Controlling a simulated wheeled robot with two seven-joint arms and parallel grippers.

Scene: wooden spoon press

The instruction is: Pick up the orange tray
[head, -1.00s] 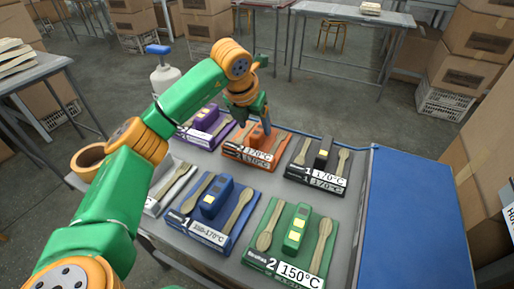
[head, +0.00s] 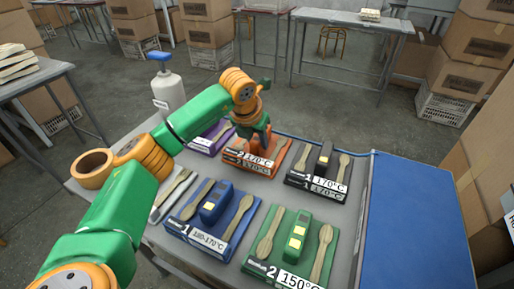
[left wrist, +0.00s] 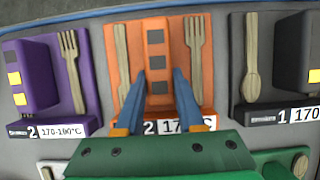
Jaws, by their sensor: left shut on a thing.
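The orange tray (head: 284,153) sits on the grey table in the head view, between the purple tray and the black tray. In the left wrist view the orange tray (left wrist: 179,30) has a raised orange block (left wrist: 156,48) with dark squares, a wooden fork on its right and another wooden utensil on its left. A label with a 2 is on its front edge. My left gripper (left wrist: 159,78) is shut on this block, with one blue finger on each side. In the head view my green and orange hand hides much of the tray. My right gripper is in neither view.
A purple tray (left wrist: 82,88), black tray (head: 315,180), blue tray (head: 208,237) and green tray (head: 272,258) stand close around. A white bottle (head: 168,90) is at the back left. A blue surface (head: 415,215) lies at the right.

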